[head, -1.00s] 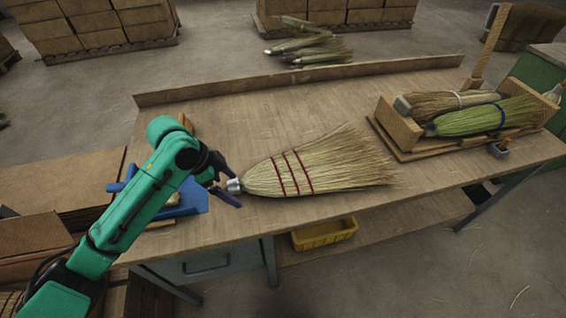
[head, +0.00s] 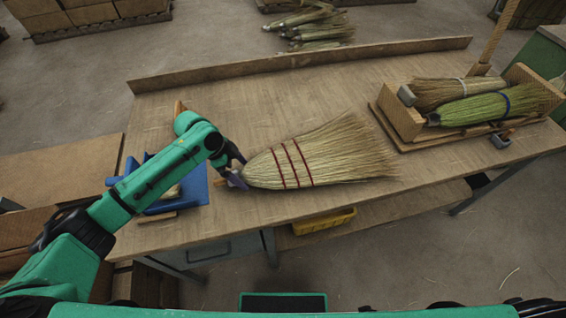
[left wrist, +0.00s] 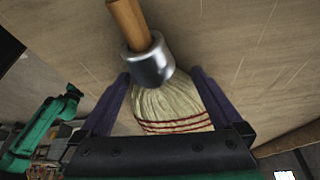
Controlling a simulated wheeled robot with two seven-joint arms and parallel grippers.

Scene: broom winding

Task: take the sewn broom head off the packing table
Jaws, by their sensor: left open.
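The sewn broom head (head: 305,158) lies flat on the packing table (head: 225,110), bristles fanned to the right, with red stitching across its shoulder. Its short wooden handle stub (head: 200,183) points left. My left gripper (head: 230,178) is at the collar end in the head view and hides the metal collar there. In the left wrist view the silver collar (left wrist: 149,66) and the stub (left wrist: 128,22) show clearly. The open fingers of my left gripper (left wrist: 160,78) lie on either side of the broom's neck, with gaps visible. My right gripper is not in view.
A wooden crate (head: 400,118) holding a tan and a green broom head stands at the table's right. A blue fixture (head: 193,186) sits beside my left forearm. A raised board (head: 300,62) runs along the back edge. A yellow bin (head: 323,222) is below the front edge.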

